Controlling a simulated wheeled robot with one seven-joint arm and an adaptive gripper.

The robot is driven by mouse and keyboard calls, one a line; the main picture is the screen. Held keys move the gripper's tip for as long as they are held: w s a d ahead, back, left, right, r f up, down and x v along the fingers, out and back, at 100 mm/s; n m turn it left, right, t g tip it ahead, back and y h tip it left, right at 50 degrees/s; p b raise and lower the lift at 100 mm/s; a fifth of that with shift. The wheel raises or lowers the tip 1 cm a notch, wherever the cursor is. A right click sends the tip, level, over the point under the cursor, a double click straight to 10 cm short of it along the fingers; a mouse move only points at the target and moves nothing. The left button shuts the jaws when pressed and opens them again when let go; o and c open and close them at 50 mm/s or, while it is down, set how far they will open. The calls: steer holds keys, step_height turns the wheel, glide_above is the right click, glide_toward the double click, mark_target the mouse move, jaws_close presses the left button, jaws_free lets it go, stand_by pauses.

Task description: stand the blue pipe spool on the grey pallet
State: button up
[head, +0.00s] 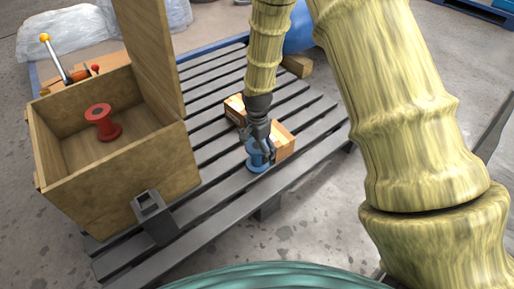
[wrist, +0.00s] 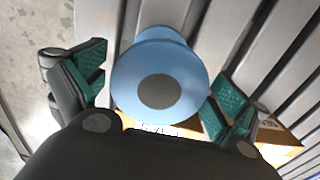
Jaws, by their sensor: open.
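The blue pipe spool (head: 258,158) stands upright on the slats of the grey pallet (head: 225,185), close to the pallet's front right part. In the wrist view the spool's round top flange (wrist: 160,82) faces the camera, with a dark bore in its middle. My gripper (head: 262,150) is over the spool and pointing down. In the wrist view its green-padded fingers are apart on either side of the spool, with a small gap visible on the left; on the right the pad is close to the flange, and I cannot tell whether they touch.
A wooden crate (head: 160,165) with its lid raised stands on the pallet's left and holds a red spool (head: 102,122). A cardboard box (head: 283,142) lies right behind the blue spool. A grey square-topped post (head: 148,205) stands at the crate's front. Slats to the right are clear.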

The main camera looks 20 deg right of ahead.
steer(key=shift+r, duration=0.1)
step_height(320, 180, up, 12)
steer(key=p, duration=0.7)
stand_by(1.2)
